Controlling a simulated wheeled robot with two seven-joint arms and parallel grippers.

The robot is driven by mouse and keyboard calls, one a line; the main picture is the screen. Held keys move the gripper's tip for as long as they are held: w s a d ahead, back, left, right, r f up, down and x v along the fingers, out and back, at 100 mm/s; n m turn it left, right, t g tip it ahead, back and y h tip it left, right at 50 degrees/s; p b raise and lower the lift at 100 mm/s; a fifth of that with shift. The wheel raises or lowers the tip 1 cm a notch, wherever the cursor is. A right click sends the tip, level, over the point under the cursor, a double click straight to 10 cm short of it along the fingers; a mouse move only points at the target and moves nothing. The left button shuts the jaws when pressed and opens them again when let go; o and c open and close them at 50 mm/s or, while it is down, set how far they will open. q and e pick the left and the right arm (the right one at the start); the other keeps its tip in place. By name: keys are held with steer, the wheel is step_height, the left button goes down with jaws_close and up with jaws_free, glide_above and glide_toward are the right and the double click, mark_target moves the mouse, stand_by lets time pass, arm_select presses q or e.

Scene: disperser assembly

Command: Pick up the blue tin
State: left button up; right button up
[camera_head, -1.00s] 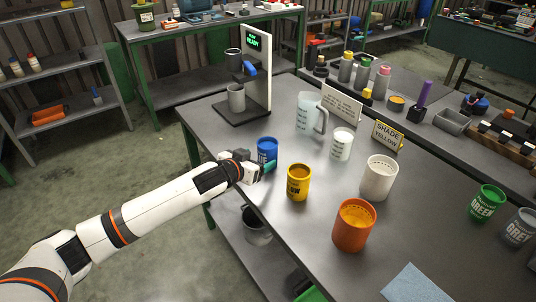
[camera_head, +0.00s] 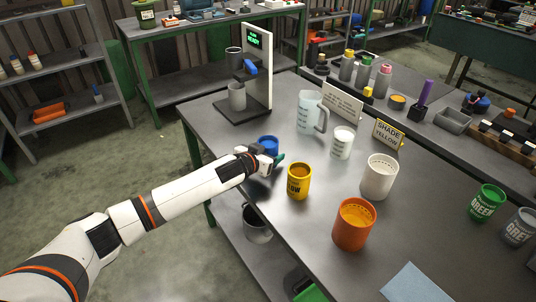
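The blue tin (camera_head: 268,142) stands upright near the left edge of the grey table; its rim and upper wall show. My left gripper (camera_head: 271,163) is right at the tin, on its near side, and hides its lower part. A teal fingertip shows to the right of the tin's lower part. I cannot tell whether the fingers touch the tin or how far apart they are. My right gripper is not in view.
A yellow tin (camera_head: 299,181) stands close to the right of my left gripper. An orange tin (camera_head: 353,226), a white tin (camera_head: 379,178), a white cup (camera_head: 342,144) and a clear jug (camera_head: 309,112) stand further right. A dispenser (camera_head: 256,80) stands behind.

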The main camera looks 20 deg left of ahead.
arm_select(q)
steer(key=c, duration=0.9)
steer(key=shift+o, duration=0.2)
steer(key=shift+r, duration=0.2)
